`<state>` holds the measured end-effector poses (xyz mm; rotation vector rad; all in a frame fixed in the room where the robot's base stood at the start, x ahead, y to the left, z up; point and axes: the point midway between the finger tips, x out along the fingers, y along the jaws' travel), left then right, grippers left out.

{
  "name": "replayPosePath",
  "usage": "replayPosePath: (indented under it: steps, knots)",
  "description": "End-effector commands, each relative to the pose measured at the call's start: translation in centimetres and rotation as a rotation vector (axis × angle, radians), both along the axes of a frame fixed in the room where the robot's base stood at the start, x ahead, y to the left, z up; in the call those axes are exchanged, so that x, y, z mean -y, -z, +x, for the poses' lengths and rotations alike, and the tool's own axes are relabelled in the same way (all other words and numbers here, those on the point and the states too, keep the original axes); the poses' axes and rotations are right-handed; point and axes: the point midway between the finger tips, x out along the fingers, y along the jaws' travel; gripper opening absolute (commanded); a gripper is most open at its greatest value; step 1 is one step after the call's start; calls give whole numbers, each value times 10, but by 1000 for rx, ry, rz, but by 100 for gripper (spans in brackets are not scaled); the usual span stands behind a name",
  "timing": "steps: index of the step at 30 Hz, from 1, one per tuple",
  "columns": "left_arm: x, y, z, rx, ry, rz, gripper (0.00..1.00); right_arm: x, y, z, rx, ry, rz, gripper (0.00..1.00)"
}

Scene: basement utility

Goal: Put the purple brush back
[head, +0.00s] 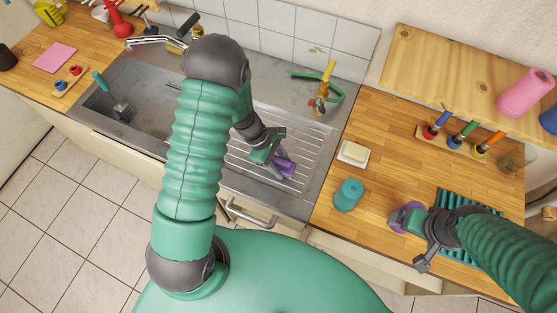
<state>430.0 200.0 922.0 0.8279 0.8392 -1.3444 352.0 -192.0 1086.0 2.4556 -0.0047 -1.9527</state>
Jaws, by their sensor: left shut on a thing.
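My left gripper (271,147) is shut on the purple brush (284,168), over the ribbed steel drainboard. The brush's purple end points down to the right; the gripper hides part of it. I cannot tell whether the brush touches the drainboard. My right gripper (416,238) is low over the right counter, beside a round purple thing (401,214). Its fingers are partly hidden, and I cannot tell whether it grips that thing.
A teal ribbed mat (457,200) lies under my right arm. The sink (148,95) is left.

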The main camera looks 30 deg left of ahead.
Motion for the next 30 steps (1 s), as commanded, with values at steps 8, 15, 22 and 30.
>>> replayPosePath:
  steps: [8,15,22,30]
  knots:
    - [-11,5,3,-1,-3,-10,13,0,1,1,3,1,0,90]
    - [-12,6,2,-1,-3,-6,67,0,1,1,3,0,0,90]
    - [-10,6,1,-4,-3,0,67,0,1,1,3,0,0,90]
    - [-8,6,1,-5,-1,-8,67,0,1,1,3,0,0,90]
